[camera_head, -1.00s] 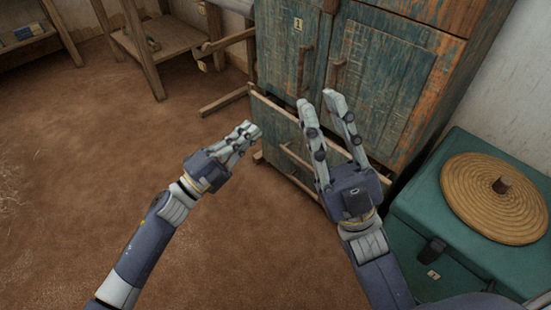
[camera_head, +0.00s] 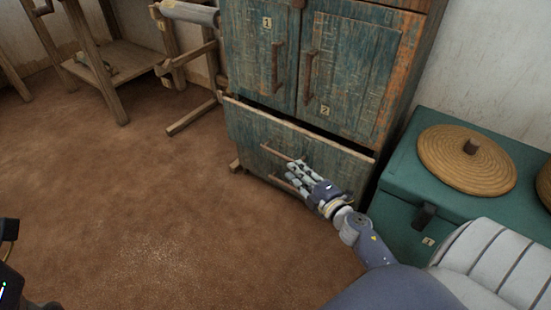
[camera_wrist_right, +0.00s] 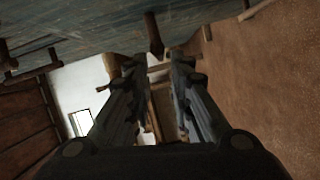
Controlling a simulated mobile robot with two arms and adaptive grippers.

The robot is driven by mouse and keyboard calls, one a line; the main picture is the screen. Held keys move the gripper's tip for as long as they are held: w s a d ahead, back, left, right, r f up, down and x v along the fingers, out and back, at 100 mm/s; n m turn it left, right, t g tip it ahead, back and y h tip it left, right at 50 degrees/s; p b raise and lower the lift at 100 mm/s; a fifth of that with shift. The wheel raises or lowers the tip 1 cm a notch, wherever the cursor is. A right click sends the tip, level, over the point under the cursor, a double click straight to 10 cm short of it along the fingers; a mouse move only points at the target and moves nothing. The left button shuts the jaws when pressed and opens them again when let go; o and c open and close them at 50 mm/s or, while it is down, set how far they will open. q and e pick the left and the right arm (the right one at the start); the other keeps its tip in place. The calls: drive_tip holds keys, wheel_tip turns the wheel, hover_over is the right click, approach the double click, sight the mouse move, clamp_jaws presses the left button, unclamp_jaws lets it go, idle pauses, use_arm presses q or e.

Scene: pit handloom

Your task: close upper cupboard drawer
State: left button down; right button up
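The worn teal cupboard (camera_head: 352,75) stands at the top middle of the head view. Its upper drawer (camera_head: 245,125), below the two doors, is partly pulled out, with a dark gap along its top edge. A bar handle (camera_head: 276,153) is on the front, with another bar lower down. My right gripper (camera_head: 294,174) is in front of the drawer at the handles and hides part of the front. In the right wrist view its fingers (camera_wrist_right: 156,68) are apart with nothing held between them. I cannot tell whether they touch the drawer.
A green chest (camera_head: 400,180) with a round woven lid (camera_head: 468,162) stands close at the right of the cupboard. A wooden frame (camera_head: 192,62) and a low wooden table (camera_head: 118,70) are at the left. The earthen floor (camera_head: 150,190) before the drawer is clear.

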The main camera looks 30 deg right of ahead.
sight(281, 156)
drive_tip(key=w, duration=0.3)
drive_tip(key=w+b, duration=0.1)
drive_tip(key=w, duration=0.5)
drive_tip(key=shift+f+b, duration=0.3)
clamp_jaws()
